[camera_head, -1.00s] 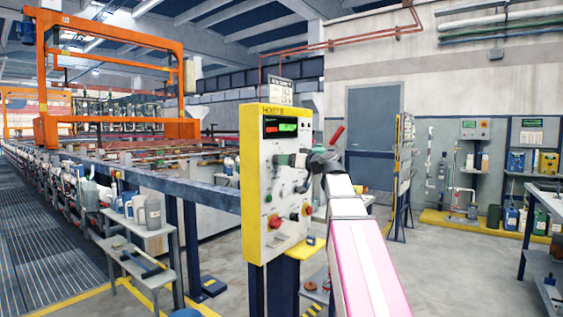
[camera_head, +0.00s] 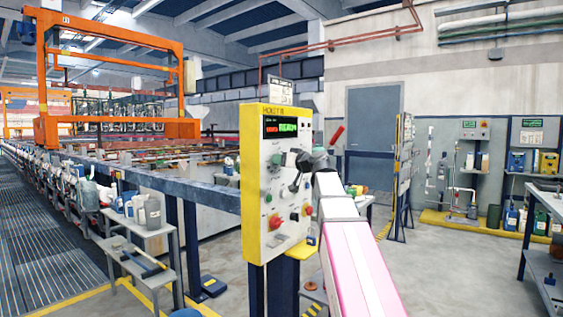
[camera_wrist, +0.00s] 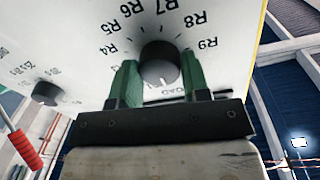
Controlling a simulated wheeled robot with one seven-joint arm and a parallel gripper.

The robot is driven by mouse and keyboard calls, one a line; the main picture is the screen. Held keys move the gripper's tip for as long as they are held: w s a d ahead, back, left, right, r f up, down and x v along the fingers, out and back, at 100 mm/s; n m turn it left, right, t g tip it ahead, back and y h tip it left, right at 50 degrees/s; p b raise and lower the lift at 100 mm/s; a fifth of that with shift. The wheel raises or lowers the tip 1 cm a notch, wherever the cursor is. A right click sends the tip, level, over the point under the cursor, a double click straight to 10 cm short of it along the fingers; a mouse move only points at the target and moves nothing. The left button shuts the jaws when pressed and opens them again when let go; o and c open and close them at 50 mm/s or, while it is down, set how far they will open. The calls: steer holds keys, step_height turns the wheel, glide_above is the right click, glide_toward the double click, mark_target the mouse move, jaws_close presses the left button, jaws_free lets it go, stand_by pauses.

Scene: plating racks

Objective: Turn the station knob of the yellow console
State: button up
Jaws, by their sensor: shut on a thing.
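The yellow console (camera_head: 255,185) stands upright at the centre of the head view, with a white face and a yellow edge. My gripper (camera_head: 281,159) reaches its face from the right. In the wrist view, my gripper (camera_wrist: 160,78) has its two green fingers on either side of a round black station knob (camera_wrist: 160,58), shut on it. Labels R4 to R9 curve around the knob's far side, with R7 near the top. The fingers and gripper body hide the labels nearest me. In the head view, the knob itself is hard to make out behind my gripper.
The console's lit display (camera_head: 280,127) shows red and green text. Red knobs (camera_head: 275,222) sit lower on its face. A red-handled lever (camera_head: 336,134) sticks out at its right. A grey side table (camera_head: 150,230) with jugs stands at left.

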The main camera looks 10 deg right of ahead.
steer(key=shift+m, duration=0.3)
steer(key=m, duration=1)
steer(key=shift+d+m+g, duration=0.1)
steer(key=shift+m+g, duration=0.3)
stand_by(0.5)
steer(key=o, duration=0.9)
steer(key=v, duration=1)
steer(key=shift+s+d+r, duration=0.1)
steer(key=shift+s+d, duration=0.15)
steer(key=shift+d, duration=0.05)
